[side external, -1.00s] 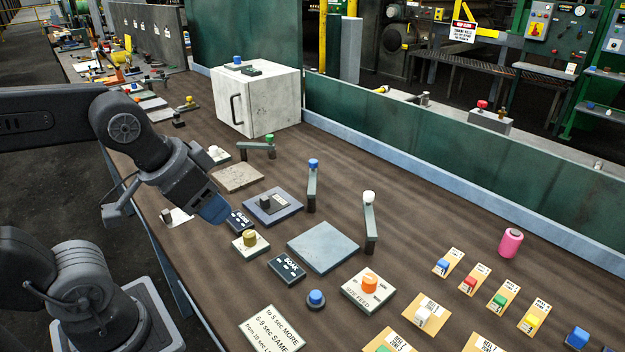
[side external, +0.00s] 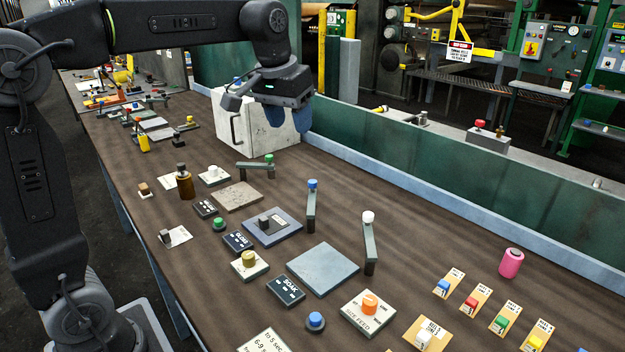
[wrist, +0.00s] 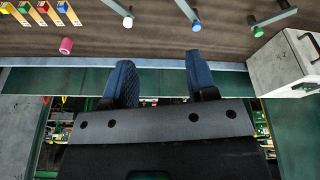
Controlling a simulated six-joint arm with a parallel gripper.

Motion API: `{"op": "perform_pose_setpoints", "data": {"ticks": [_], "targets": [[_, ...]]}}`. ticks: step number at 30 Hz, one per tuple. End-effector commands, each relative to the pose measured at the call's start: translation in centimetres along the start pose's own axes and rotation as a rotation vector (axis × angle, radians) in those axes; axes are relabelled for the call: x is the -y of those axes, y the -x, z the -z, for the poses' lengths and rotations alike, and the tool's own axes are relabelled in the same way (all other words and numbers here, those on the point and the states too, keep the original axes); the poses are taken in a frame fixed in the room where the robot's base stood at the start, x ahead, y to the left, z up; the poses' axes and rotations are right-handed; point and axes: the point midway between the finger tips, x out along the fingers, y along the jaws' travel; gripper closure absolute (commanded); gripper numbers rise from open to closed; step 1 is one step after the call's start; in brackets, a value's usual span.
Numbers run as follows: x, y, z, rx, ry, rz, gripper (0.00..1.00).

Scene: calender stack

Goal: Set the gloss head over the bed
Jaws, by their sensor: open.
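My gripper (side external: 288,122) is open and empty, raised in front of the white cabinet. In the wrist view its two blue fingers (wrist: 160,65) are apart with nothing between them. A label reading GLOSS (side external: 237,242) lies beside a blue-grey plate (side external: 285,231) bearing a dark block. A blue-capped swing head (side external: 312,205) stands at that plate's right edge, its arm not across the plate; it also shows in the wrist view (wrist: 196,26). The frames do not name this head. A white-capped head (side external: 369,240) and a green-capped head (side external: 257,166) stand on either side.
The white cabinet (side external: 262,132) is at the back. A bare plate (side external: 323,269), a stone slab (side external: 237,196), a brown bottle (side external: 185,183) and a SOAK label (side external: 286,290) are on the table. A green wall (side external: 450,172) runs behind.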

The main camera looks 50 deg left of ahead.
Motion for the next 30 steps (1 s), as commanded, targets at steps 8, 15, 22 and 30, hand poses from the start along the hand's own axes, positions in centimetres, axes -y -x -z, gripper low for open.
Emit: {"op": "perform_pose_setpoints", "data": {"ticks": [8,15,22,30], "targets": [[3.0,-5.3,10.0,0.120,0.138,0.034,0.48],[6.4,-11.4,14.7,0.209,0.245,0.057,0.48],[8.2,-14.7,15.9,0.249,0.295,0.068,0.48],[8.3,-16.2,15.6,0.255,0.301,0.069,0.48]]}}
